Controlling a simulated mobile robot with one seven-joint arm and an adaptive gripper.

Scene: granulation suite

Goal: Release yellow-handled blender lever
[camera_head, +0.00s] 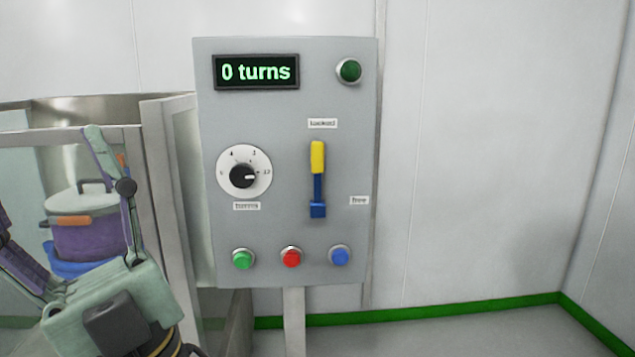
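The blender lever has a yellow handle (317,157) on a blue arm that rises from a blue pivot block (318,210) on the grey control panel (285,120). The lever stands upright, its handle pointing up toward the "locked" label (322,123). The "free" label (359,200) is to the right of the pivot. My gripper (46,168) is at the lower left, well apart from the lever and left of the panel. Its fingers are spread wide with nothing between them that it holds; the left finger is partly cut off by the picture edge.
The panel carries a "0 turns" display (256,71), a black turns dial (243,176), a dark green lamp (349,71), and green (243,259), red (291,257) and blue (340,257) buttons. A metal-framed enclosure (165,180) stands left, with a purple pot (90,238) behind my gripper. Space right of the panel is clear.

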